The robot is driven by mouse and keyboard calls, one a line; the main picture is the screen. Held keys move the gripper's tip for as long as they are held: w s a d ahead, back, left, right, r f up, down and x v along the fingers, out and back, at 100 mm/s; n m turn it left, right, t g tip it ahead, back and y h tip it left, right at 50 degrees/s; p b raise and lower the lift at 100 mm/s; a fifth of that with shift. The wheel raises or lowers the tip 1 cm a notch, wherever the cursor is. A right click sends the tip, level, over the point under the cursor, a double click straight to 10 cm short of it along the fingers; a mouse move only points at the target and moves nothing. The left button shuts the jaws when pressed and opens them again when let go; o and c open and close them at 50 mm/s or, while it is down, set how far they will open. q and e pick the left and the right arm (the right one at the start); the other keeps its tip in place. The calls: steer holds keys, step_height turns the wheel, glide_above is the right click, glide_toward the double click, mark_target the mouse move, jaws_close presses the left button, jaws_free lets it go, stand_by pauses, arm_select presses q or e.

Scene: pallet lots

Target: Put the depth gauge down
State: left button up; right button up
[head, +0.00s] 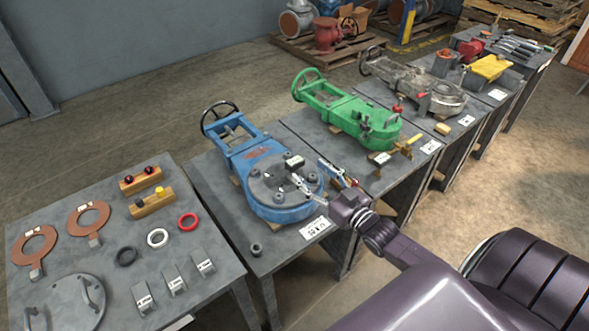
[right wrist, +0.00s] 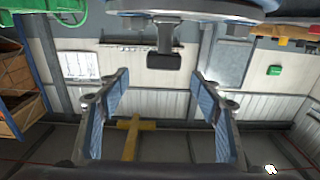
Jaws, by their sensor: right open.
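The small dark upright piece with a pale face (head: 294,161), which I take for the depth gauge, stands on the round flange of the blue valve (head: 256,150). In the right wrist view a dark block on a short stem (right wrist: 165,58) shows beyond the fingertips, apparently the same piece. My right gripper (head: 322,178) is beside the flange's right edge, its two blue-padded fingers apart. In the right wrist view the space between the fingers (right wrist: 160,88) is empty, and the dark block is not gripped. My left gripper is out of view.
The left table (head: 215,262) holds copper-coloured gaskets, coloured rings, wooden blocks and grey labelled blocks. A green valve (head: 350,112) lies on the table to the right, a grey valve (head: 425,88) beyond it. A small dark nut-like part (head: 256,249) sits near the blue valve.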

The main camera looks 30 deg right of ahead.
mark_target(298, 166)
steer(key=w, duration=0.3)
steer(key=w+a, duration=0.1)
steer(key=shift+w+f, duration=0.4)
steer(key=shift+c, duration=0.4)
steer(key=c, duration=1.5)
steer(key=shift+r, duration=0.1)
jaws_close()
